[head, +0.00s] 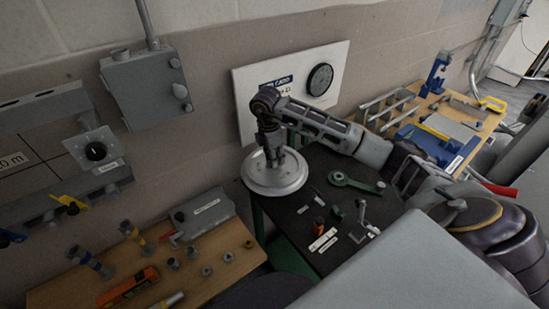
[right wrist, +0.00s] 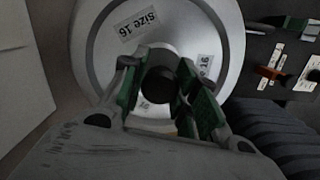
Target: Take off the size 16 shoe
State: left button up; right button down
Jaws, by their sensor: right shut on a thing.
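The size 16 shoe (head: 262,184) is a round pale grey disc at the back left corner of the dark table. In the right wrist view the disc (right wrist: 105,60) carries several "size 16" labels and has a dark middle part. My right gripper (head: 275,158) comes down over the disc's middle. Its green-padded fingers (right wrist: 160,72) are shut on the shoe's middle part, which they partly hide. I cannot tell whether the disc rests on something or hangs free. My left gripper is out of view.
The dark table (head: 300,222) holds a green-handled tool (head: 352,183) and small parts. A wooden bench (head: 215,275) with fittings and an orange tool (head: 128,288) is at lower left. A white panel with a dial (head: 319,79) stands behind my arm. Another bench (head: 490,120) is at right.

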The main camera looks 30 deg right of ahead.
jog(key=shift+r, duration=0.7)
jog(key=shift+f, duration=0.2)
